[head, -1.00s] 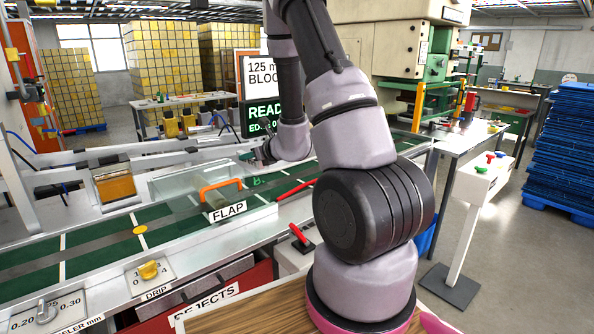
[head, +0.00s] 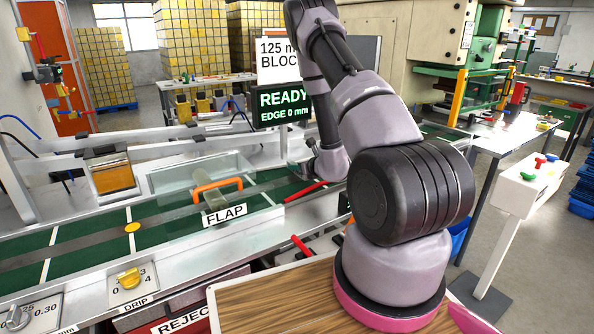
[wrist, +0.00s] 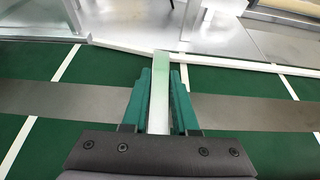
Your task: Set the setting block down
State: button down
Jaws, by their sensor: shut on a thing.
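The setting block (wrist: 159,95) is a narrow pale metal bar in the wrist view. It stands between the two green fingers of my gripper (wrist: 161,100), which is shut on it. Its far end reaches close to the white guide rail (wrist: 240,65) along the belt edge; I cannot tell whether they touch. The green belt (wrist: 75,120) with its grey band lies beneath, and any gap under the block is hidden. In the head view, my wrist is low over the belt (head: 165,235), right of the flap; the fingers and block are hidden there.
The clear flap cover with its orange handle (head: 218,185) stands on the line left of my wrist. A red lever (head: 306,191) lies close by. The display (head: 283,105) behind reads READY, EDGE 0 mm. A button post (head: 520,185) stands at the right.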

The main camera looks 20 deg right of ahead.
jog(key=shift+f, duration=0.55)
jog(key=shift+f, duration=0.2)
jog(key=c, duration=0.7)
grip_release()
jog(key=shift+r, duration=0.1)
